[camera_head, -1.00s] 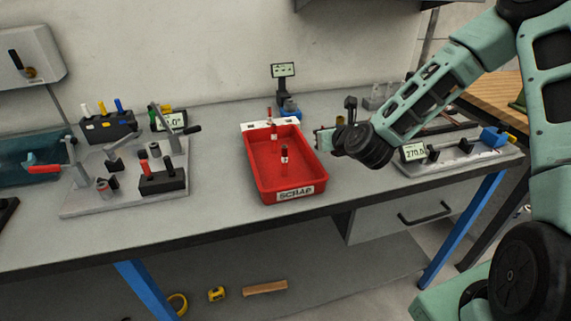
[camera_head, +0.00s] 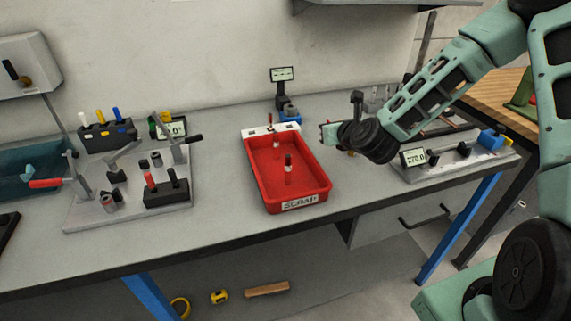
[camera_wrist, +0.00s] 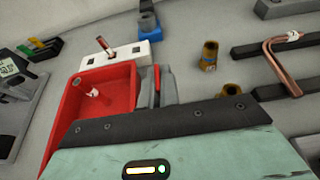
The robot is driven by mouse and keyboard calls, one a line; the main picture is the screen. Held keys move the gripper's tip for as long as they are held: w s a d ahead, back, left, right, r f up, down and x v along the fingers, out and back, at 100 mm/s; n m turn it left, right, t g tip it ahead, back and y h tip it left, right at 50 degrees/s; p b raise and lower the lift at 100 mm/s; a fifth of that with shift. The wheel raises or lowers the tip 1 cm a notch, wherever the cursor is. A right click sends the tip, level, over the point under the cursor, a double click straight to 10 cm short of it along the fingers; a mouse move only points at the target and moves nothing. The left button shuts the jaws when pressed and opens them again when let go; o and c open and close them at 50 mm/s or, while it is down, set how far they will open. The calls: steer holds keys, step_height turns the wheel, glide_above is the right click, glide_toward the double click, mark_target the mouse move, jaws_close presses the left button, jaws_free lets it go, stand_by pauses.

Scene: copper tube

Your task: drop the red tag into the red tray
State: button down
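The red tray (camera_head: 258,178), labelled SCRAP, sits on the bench; it fills the left of the wrist view (camera_wrist: 62,125). My gripper (camera_head: 323,134) is just right of the tray's back end, above the bench. In the wrist view its grey fingers (camera_wrist: 158,84) are close together beside the tray's right wall. A narrow red strip, seemingly the red tag (camera_wrist: 157,76), shows between them; most of it is hidden. A small red-and-white piece (camera_head: 288,163) shows inside the tray.
A white two-hole block (camera_head: 257,131) with a red-topped piece stands at the tray's back. A bent copper tube (camera_wrist: 283,66) and brass fittings (camera_wrist: 209,56) lie to the right. A fixture plate (camera_head: 125,208) stands left, with bare bench between it and the tray.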

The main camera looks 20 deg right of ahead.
step_height(320, 180, up, 20)
steer(key=p, duration=1.9)
steer(key=s+a+f+n+g+y+b, duration=0.1)
steer(key=s+a+f+n+g+y, duration=0.15)
steer(key=s+f+n+y, duration=0.35)
steer(key=s+a+f+n+g+y, duration=0.2)
steer(key=s+f+n+g+y, duration=0.1)
steer(key=s+f+n+y, duration=0.3)
steer(key=s+a+r+n+g, duration=0.2)
steer(key=a+r+n+g, duration=0.1)
steer(key=r+g, duration=0.1)
steer(key=s+a+r+n+g+y, duration=0.1)
steer(key=s+a+r+n+g, duration=0.2)
steer(key=r, duration=0.4)
steer(key=shift+a+r+g+y, duration=0.3)
steer(key=shift+a+g, duration=0.25)
steer(key=shift+a, duration=0.2)
